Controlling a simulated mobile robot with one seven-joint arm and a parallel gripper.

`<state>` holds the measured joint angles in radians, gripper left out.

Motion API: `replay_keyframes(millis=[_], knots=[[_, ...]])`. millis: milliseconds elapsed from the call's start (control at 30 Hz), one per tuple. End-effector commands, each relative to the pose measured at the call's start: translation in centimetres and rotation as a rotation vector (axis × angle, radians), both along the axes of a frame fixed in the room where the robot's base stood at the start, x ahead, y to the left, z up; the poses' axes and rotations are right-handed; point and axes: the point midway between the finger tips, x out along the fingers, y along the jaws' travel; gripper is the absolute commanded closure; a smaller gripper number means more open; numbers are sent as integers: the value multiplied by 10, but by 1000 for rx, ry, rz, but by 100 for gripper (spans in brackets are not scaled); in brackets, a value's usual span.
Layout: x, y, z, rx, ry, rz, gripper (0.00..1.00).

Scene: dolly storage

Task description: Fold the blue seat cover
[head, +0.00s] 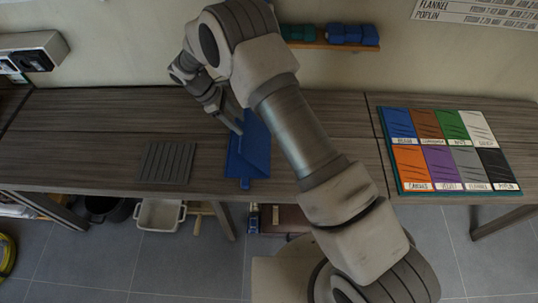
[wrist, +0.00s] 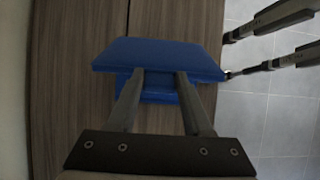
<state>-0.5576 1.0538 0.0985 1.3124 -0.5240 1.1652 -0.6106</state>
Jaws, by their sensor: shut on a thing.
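The blue seat cover (head: 258,152) lies on the wooden table near its front edge, with a small tab at its front end. It looks like a flat blue panel, and part of it is hidden behind my arm and gripper. In the wrist view the blue seat cover (wrist: 160,54) shows a wide upper panel with another blue layer below it. My gripper (head: 238,128) reaches down to the cover's left side. In the wrist view my gripper (wrist: 160,74) has its two fingers at the panel's edge, shut on the cover, with blue showing between them.
A grey slatted mat (head: 166,162) lies left of the cover. A board of coloured fabric swatches (head: 447,150) lies on the right. A wall shelf (head: 328,45) holds green and blue rolls. A white bin (head: 160,214) stands below the table.

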Motion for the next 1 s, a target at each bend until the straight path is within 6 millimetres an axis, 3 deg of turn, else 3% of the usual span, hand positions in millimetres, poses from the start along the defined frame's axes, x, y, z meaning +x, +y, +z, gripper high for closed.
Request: replay_keyframes(millis=[67, 467, 733, 1000], knots=[[0, 6, -7, -30, 0, 3, 56], [1, 10, -5, -58, 1, 0, 56], [1, 19, -19, -125, 3, 1, 56], [1, 21, -17, -139, 4, 0, 56]])
